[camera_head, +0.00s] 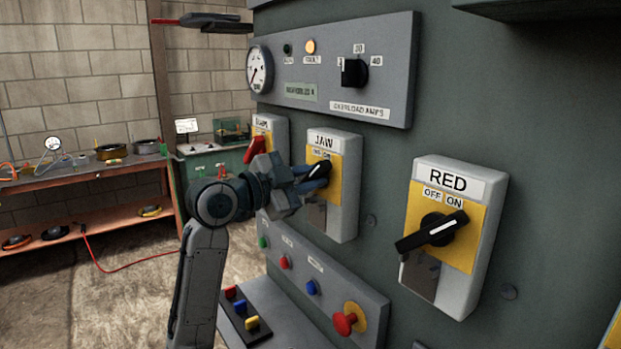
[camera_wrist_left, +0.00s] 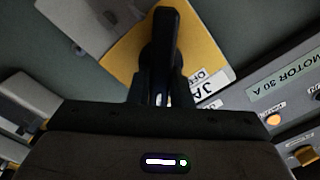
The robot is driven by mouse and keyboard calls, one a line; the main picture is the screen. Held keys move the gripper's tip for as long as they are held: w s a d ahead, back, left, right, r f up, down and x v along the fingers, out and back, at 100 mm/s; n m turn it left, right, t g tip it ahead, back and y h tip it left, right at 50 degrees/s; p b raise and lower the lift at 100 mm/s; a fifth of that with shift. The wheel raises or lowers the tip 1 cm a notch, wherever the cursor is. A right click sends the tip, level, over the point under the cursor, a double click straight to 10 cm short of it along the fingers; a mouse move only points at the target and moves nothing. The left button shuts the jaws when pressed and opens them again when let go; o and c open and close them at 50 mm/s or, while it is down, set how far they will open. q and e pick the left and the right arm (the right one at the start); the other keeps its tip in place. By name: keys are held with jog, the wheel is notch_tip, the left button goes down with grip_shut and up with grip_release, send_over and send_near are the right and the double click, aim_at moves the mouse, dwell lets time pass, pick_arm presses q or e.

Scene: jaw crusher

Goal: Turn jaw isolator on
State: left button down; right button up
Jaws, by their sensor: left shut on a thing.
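The jaw isolator is a pale box with a plate lettered JAW (camera_head: 323,141) and a yellow face, on the grey panel in the middle of the head view. Its black rotary handle (camera_head: 319,170) sits below small OFF and ON labels. My left gripper (camera_head: 312,178) is shut on this handle, and its fingers partly hide it. In the left wrist view the handle (camera_wrist_left: 165,45) stands between the two fingers (camera_wrist_left: 160,92), over the yellow plate (camera_wrist_left: 120,50). The handle's exact angle is hard to tell. My right gripper is not in view.
The RED isolator (camera_head: 445,235) stands to the right; another isolator with a red handle (camera_head: 255,148) is just left. Below is a sloped button panel with a red mushroom button (camera_head: 348,320). A gauge panel (camera_head: 335,70) is above. A workbench (camera_head: 90,175) stands at the left.

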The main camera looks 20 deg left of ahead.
pick_arm(q)
jog(key=c, duration=1.3)
grip_release()
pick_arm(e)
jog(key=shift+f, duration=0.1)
pick_arm(q)
jog(key=shift+s+a, duration=0.2)
jog(key=shift+b+v, duration=1.55)
jog(key=shift+v, duration=3.55)
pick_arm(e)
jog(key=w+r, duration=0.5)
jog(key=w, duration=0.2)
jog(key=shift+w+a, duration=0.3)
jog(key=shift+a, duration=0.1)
